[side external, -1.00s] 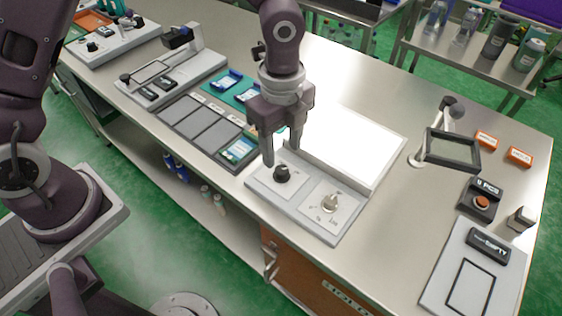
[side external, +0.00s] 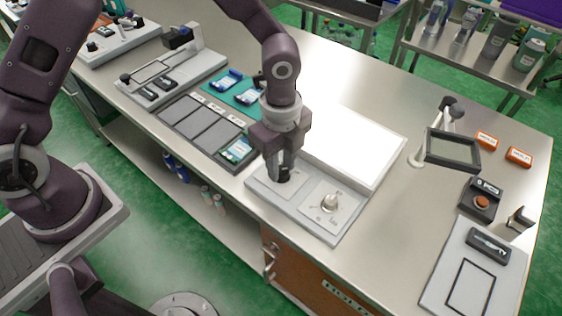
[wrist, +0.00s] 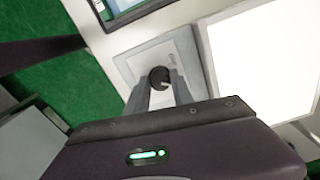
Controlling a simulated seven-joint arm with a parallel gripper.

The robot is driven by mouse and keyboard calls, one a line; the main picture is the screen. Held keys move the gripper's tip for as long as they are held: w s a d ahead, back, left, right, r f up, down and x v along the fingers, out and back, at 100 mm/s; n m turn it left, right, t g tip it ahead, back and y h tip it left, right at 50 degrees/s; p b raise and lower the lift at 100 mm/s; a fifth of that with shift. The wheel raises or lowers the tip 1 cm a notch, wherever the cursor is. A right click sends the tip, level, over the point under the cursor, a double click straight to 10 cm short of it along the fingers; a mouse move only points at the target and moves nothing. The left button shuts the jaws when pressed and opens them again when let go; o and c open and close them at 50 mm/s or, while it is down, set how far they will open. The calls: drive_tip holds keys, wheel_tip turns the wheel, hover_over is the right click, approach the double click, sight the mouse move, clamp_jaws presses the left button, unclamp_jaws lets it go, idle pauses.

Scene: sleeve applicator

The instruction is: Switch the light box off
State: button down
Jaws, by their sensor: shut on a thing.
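The light box (side external: 352,143) has a bright, lit white panel, and it also shows in the wrist view (wrist: 262,55). In front of the panel is a grey control base with two knobs. My gripper (side external: 284,178) is down at the left, black knob (wrist: 159,77), with its fingers closed around it. In the side view the fingers mostly hide this knob. The second knob (side external: 330,202), silvery, stands free to the right on its own plate with small markings.
To the left are a board with grey slots (side external: 197,125) and blue-labelled cards on a teal mat (side external: 229,86). To the right are a framed magnifier on a stand (side external: 453,150), a red-button box (side external: 481,200) and a pale tray (side external: 445,285).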

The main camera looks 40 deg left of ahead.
drive_tip(key=n, duration=0.3)
drive_tip(key=shift+n, duration=0.4)
drive_tip(key=n, duration=0.3)
drive_tip(key=shift+n, duration=0.3)
drive_tip(key=n, duration=0.6)
drive_tip(key=shift+s, duration=0.1)
drive_tip(key=shift+n, duration=0.4)
drive_tip(key=c, duration=1.1)
unclamp_jaws()
